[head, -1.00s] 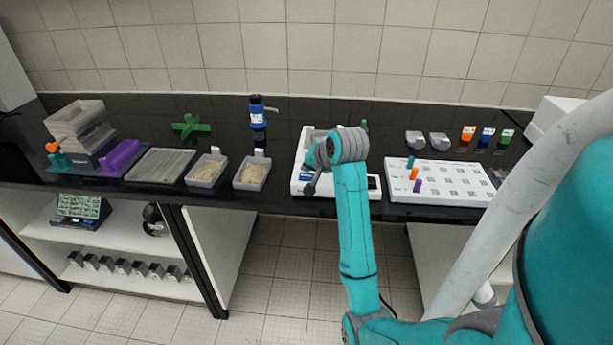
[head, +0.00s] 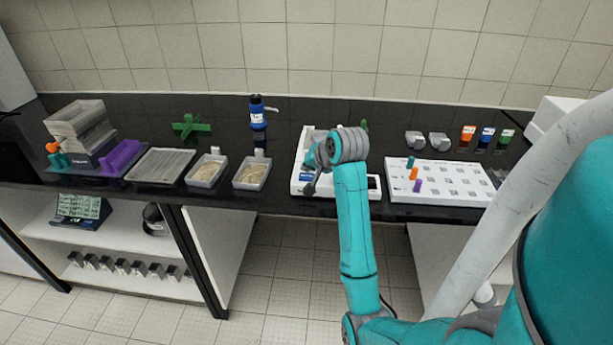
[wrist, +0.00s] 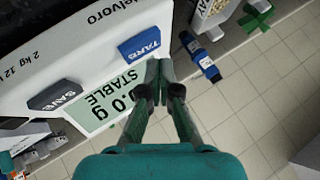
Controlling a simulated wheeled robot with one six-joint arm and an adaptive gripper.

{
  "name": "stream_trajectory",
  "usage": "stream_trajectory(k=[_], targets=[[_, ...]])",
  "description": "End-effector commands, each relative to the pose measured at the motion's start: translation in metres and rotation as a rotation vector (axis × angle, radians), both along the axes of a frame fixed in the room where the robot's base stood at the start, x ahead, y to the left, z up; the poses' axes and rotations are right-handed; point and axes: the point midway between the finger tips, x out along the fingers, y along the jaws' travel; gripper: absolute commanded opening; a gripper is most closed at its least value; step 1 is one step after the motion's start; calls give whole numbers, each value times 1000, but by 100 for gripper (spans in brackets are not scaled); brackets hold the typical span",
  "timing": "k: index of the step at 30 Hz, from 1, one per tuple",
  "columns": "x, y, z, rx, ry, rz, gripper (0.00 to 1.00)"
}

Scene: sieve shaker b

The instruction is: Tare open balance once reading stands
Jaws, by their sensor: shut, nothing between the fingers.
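The white balance (head: 297,187) stands at the front of the black bench, largely behind my arm in the head view. In the wrist view its front panel (wrist: 72,55) appears turned around, with a blue TARE button (wrist: 140,44) and a dark SAVE button (wrist: 56,95). Its lit display (wrist: 100,105) shows STABLE and 0.0 g; my fingers overlap the display's end, so leading digits could be hidden. My gripper (wrist: 157,66) is shut and empty, its fingertips right beside the TARE button. I cannot tell whether they touch it.
A white rack (head: 440,182) with coloured pegs is to the right. Floor in front of the bench is clear.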

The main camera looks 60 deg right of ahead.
Motion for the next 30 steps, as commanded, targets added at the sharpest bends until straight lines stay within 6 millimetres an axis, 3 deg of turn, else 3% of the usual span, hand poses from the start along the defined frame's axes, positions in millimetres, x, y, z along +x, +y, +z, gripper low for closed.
stream_trajectory(k=[30], targets=[[0,0,-10,0,0,0,0]])
